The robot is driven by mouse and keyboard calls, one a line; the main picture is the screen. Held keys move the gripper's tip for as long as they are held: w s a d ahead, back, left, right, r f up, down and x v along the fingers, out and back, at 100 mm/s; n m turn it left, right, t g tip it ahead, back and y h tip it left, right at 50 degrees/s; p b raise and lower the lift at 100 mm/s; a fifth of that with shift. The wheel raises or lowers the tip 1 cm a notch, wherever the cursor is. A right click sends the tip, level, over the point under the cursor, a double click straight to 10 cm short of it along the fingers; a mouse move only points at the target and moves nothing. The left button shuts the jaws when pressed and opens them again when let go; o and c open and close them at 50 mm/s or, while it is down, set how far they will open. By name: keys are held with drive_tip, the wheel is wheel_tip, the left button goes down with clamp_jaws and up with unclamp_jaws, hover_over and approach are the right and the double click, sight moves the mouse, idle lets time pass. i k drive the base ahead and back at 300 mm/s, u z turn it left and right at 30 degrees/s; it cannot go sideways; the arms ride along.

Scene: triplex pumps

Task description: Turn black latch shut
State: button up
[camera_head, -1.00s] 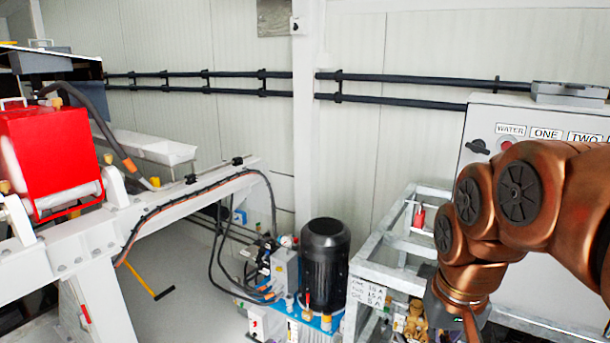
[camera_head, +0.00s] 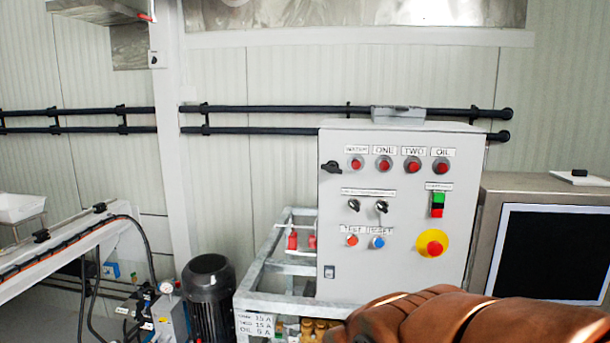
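The black latch (camera_head: 331,167) sits on the upper left edge of the grey control cabinet's front (camera_head: 400,275). It looks like a small black handle with a knob, lying roughly sideways; whether it is locked cannot be told. Two smaller black selector switches (camera_head: 367,206) sit lower on the same panel. My copper-coloured arm crosses the bottom right, below the cabinet. My gripper is outside the picture.
The panel carries red buttons (camera_head: 384,163), a green-and-red switch (camera_head: 437,204) and a yellow-ringed red stop button (camera_head: 432,243). A metal frame (camera_head: 262,262) and black motor (camera_head: 209,298) stand left. A dark-screened monitor (camera_head: 552,252) stands right.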

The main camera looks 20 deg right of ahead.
sight(338, 170)
drive_tip(key=u, duration=0.55)
drive_tip(key=k, duration=1.25)
drive_tip(key=u, duration=0.65)
drive_tip(key=i, duration=0.85)
drive_tip(key=z, duration=0.5)
drive_tip(key=i, duration=0.95)
drive_tip(key=z, duration=0.5)
